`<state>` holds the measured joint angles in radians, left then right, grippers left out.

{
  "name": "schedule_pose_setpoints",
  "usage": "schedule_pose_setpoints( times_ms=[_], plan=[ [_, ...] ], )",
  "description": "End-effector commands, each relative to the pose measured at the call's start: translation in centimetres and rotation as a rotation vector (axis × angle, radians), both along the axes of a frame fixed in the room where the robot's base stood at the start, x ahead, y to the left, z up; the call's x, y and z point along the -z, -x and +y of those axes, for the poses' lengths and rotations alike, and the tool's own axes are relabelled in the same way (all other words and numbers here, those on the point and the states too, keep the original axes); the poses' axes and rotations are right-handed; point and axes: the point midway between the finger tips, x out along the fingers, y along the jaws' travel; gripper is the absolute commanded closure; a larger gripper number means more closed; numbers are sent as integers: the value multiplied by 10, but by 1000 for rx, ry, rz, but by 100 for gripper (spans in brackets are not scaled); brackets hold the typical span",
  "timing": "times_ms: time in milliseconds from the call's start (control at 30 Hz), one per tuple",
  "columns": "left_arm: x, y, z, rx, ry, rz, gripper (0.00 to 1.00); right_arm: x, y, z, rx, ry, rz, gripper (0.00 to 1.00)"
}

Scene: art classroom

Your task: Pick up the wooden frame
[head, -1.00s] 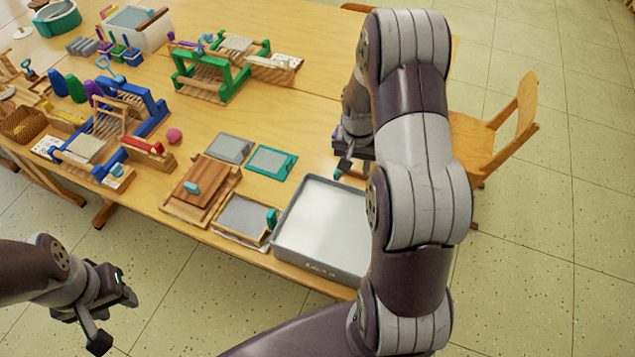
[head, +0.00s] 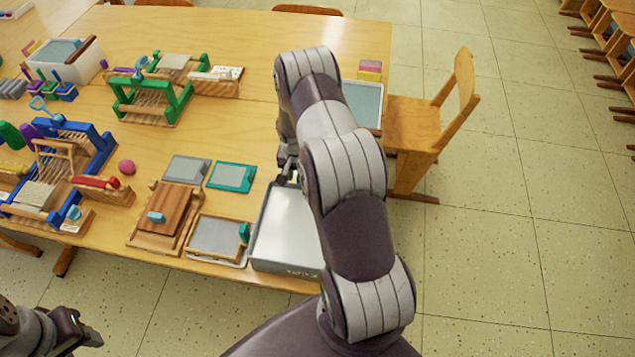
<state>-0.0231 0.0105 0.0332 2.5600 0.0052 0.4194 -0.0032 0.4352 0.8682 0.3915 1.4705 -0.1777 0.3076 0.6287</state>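The wooden frame (head: 192,245) lies flat near the front edge of the table in the head view. It has pale wooden sides around a grey panel, and a teal piece stands at its right side. My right gripper (head: 289,172) is over the far end of the grey tray, to the right of and beyond the frame. My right arm partly hides it, so its opening is unclear. My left gripper (head: 84,338) is at the bottom left, off the table and away from the frame. It is partly cut off by the picture edge.
The grey tray (head: 262,225) stands just right of the frame. A brown board on a wooden base (head: 160,222) lies close on its left. A grey panel (head: 187,168) and a teal-edged panel (head: 231,176) lie behind. A wooden chair (head: 425,125) stands right of the table.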

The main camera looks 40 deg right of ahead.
Motion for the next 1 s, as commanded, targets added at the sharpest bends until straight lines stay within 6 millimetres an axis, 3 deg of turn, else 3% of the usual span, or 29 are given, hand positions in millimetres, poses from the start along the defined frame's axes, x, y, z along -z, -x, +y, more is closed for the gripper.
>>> schedule_pose_setpoints(
  times_ms=[267, 367, 400, 767, 867, 1000],
  plan=[
    [0, 0, 0, 0, 0, 1, 57, 6, 0, -1, -1, 0, 0, 63],
    [0, 0, 0, 0, 0, 1, 57, 6, 0, -1, -1, 0, 0, 95],
    [0, 0, 0, 0, 0, 1, 57, 6, 0, -1, -1, 0, 0, 100],
    [0, 0, 0, 0, 0, 0, 57, 3, -1, -1, -1, 1, -1, 100],
    [2, 0, 0, 0, 0, 0, 57, -8, -1, -1, -1, 2, -3, 100],
    [5, 0, 0, 0, 0, 0, 57, -37, -2, -1, 0, 3, -5, 100]
  ],
)
